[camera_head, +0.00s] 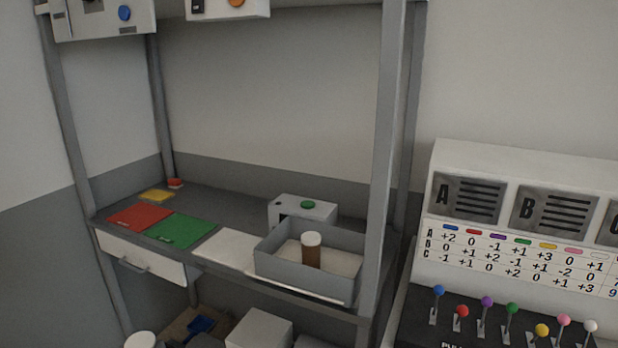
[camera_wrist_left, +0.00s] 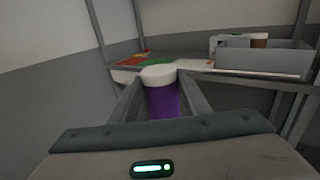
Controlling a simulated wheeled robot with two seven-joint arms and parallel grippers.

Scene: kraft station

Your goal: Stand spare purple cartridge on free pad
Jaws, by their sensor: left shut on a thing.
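The purple cartridge (camera_wrist_left: 163,101) has a white cap and stands roughly upright between the fingers of my left gripper (camera_wrist_left: 158,86), which is shut on it. In the left wrist view it is in front of the shelf, short of the pads. In the head view a white round top (camera_head: 140,340) at the bottom edge looks like its cap; the rest is cut off. A red pad (camera_head: 138,217), a green pad (camera_head: 181,231) and a white pad (camera_head: 227,249) lie flat on the shelf, with nothing standing on them. My right gripper is not in view.
A grey tray (camera_head: 305,284) at the shelf's right holds a white-capped brown cartridge (camera_head: 311,255). A grey box with a green button (camera_head: 307,206) stands behind it. A yellow pad (camera_head: 157,195) lies at the back left. Metal posts (camera_head: 388,150) frame the shelf. A lever panel (camera_head: 500,320) stands right.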

